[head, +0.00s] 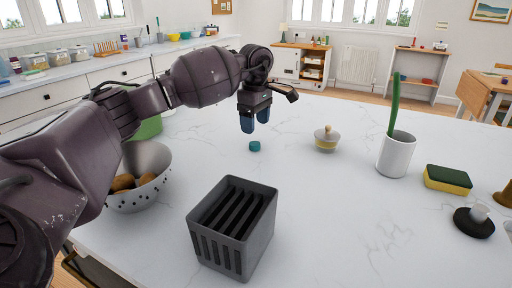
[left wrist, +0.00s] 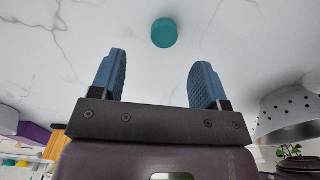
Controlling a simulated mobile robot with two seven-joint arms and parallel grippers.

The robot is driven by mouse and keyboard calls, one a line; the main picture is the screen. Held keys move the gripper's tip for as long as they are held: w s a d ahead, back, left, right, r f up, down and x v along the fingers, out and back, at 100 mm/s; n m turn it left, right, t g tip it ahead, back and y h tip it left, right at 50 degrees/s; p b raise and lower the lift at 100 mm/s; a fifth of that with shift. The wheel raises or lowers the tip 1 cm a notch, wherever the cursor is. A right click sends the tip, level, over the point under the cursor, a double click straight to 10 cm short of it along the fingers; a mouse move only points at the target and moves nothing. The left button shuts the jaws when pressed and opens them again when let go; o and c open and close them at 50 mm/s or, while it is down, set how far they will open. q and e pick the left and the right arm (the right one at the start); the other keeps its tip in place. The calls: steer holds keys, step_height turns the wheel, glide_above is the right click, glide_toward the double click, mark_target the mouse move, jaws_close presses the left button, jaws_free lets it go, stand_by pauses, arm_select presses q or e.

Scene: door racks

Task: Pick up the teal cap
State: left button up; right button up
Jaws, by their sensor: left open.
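The teal cap (head: 255,146) is a small round piece lying on the white marble counter, just below and slightly right of my left gripper in the head view. My left gripper (head: 255,127) points down with blue fingers, above the counter and apart from the cap. In the left wrist view the cap (left wrist: 164,32) shows beyond the fingertips, roughly centred between them. The left gripper (left wrist: 157,72) is open, with nothing between its fingers. My right gripper is not in view.
A dark slotted rack (head: 236,228) stands at the front. A colander (head: 148,160) with brown items is at left. The counter around the cap is clear.

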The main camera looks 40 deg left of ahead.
mark_target(255, 143)
arm_select(q)
steer(key=f, duration=0.5)
steer(key=shift+s+f+b, duration=0.2)
steer(key=shift+s+b, duration=0.05)
steer(key=shift+b, duration=0.1)
steer(key=shift+d+f, duration=0.1)
steer(key=shift+f, duration=0.3)
steer(key=shift+r, duration=0.1)
steer(key=shift+c, duration=1.2)
steer(key=c, duration=0.7)
steer(key=shift+c, duration=0.3)
steer(key=shift+c, duration=0.4)
